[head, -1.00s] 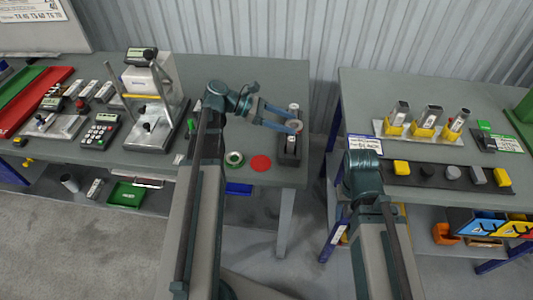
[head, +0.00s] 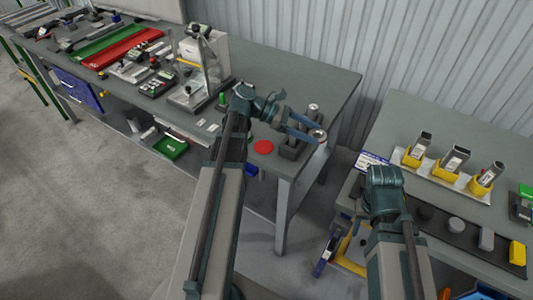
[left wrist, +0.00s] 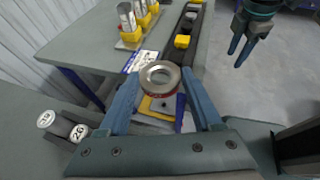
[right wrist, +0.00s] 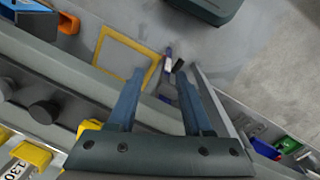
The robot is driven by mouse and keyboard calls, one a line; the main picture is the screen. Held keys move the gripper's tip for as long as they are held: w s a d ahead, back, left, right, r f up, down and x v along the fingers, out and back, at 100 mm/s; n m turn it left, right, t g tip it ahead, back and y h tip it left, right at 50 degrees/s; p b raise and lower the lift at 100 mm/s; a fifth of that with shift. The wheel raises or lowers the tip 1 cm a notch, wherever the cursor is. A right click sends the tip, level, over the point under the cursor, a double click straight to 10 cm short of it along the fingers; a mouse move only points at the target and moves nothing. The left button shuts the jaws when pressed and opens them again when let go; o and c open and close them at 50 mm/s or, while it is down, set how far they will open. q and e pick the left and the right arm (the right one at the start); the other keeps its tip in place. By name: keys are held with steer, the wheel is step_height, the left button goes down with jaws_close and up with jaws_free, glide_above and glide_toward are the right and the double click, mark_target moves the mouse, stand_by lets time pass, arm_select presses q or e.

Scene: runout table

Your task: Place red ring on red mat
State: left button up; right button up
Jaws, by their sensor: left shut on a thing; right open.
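The red ring (left wrist: 160,80), a metal ring with a dark red side, is gripped between the fingertips of my left gripper (left wrist: 158,85) in the left wrist view. In the head view the ring (head: 318,136) is at the tips of my left gripper (head: 303,131), near the table's right edge. The round red mat (head: 263,147) lies flat on the table, left of the ring, with nothing on it. My right gripper (right wrist: 158,75) is open and empty in the right wrist view; its open fingers also show in the left wrist view (left wrist: 240,50).
A dark block holder (head: 291,148) with a cylinder (head: 313,108) stands right of the mat. A scale-like stand (head: 205,75) is further left. A second table (head: 405,120) with yellow-based holders (head: 450,160) stands to the right across a gap.

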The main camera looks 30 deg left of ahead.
arm_select(q)
steer(key=shift+s+a+f, duration=0.1)
steer(key=shift+s, duration=0.1)
arm_select(e)
steer(key=shift+o, duration=1.1)
steer(key=shift+d+f, duration=0.1)
steer(key=shift+d, duration=0.1)
steer(key=o, duration=0.5)
step_height(320, 180, down, 4)
steer(key=b, duration=0.3)
steer(key=shift+r+b, duration=0.2)
steer(key=shift+b, duration=0.2)
arm_select(q)
steer(key=s+a+f+n+t+y+b, duration=0.1)
steer(key=s+a+f+n+t+b, duration=0.25)
steer(key=s+a, duration=0.45)
steer(key=s+a+f+n+t+y+b, duration=0.2)
steer(key=s+a+f, duration=0.3)
steer(key=s+a, duration=0.3)
steer(key=shift+m, duration=0.25)
steer(key=w, duration=0.5)
steer(key=w+a+f, duration=0.1)
steer(key=w, duration=0.4)
steer(key=w+a+b, duration=0.1)
steer(key=w, duration=0.4)
steer(key=shift+f, duration=0.3)
arm_select(e)
step_height(320, 180, down, 6)
steer(key=shift+f, duration=0.25)
